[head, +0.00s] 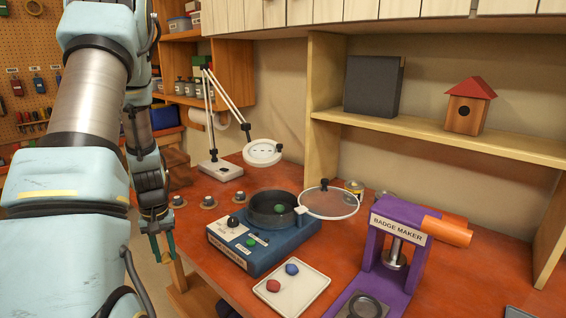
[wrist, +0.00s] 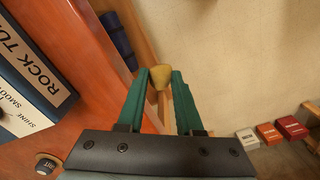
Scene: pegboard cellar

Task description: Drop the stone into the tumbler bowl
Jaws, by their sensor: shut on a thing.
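My gripper (head: 161,247) hangs left of the rock tumbler, just off the table's left edge in the head view. In the wrist view its teal fingers (wrist: 160,84) are shut on a small yellowish stone (wrist: 160,76) at the tips. The dark tumbler bowl (head: 262,219) sits in the blue tumbler base (head: 268,253), with a green stone (head: 280,209) inside. Its clear lid (head: 330,203) is swung open to the right. Part of the base shows in the wrist view (wrist: 30,70).
A white tray (head: 302,300) holds a red stone (head: 273,286) and a blue stone (head: 292,268). A purple badge maker (head: 402,235) stands at right. A magnifier lamp (head: 263,152) stands behind the bowl. Several small dark-topped jars (head: 209,202) sit left of the bowl.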

